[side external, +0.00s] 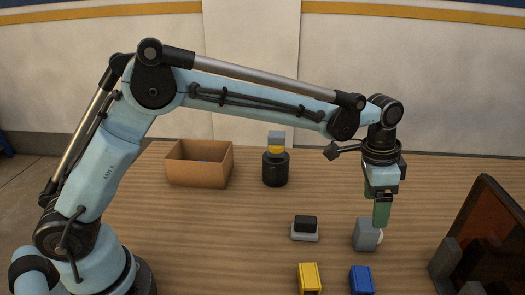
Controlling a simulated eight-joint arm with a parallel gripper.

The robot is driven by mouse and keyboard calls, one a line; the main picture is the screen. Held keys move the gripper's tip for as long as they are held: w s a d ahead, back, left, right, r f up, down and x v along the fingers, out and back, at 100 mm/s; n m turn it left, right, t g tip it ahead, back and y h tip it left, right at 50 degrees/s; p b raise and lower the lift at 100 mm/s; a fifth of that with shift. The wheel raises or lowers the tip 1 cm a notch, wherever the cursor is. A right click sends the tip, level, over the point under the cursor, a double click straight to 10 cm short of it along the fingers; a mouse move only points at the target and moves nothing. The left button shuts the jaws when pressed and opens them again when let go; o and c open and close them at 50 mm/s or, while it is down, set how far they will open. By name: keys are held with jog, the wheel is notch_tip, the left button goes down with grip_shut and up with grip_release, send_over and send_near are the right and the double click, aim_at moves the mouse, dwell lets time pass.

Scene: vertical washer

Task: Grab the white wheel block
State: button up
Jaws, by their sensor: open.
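The white wheel block (364,236) is a grey block with a white round part showing at its right side. It stands on the wooden table in the right half of the side external view. My gripper (381,220) points straight down with green fingers, and its tips overlap the block's upper right part in the picture. The fingers line up in this view, so the gap between them is hidden. The gripper is open. I cannot tell whether the fingers touch the block or straddle it.
A black-topped light block (305,229) sits to the left. A yellow block (309,276) and a blue block (361,279) are at the front. A dark framed panel (492,240) stands at right. Behind are a black cylinder (275,170) and a brown box (199,175).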

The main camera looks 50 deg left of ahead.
aim_at(372, 232)
jog(key=f, duration=0.6)
jog(key=d+f, duration=0.1)
jog(key=f, duration=0.1)
jog(key=shift+w+f, duration=0.2)
jog(key=shift+f, duration=0.2)
jog(key=c, duration=1.1)
jog(key=shift+r, duration=0.1)
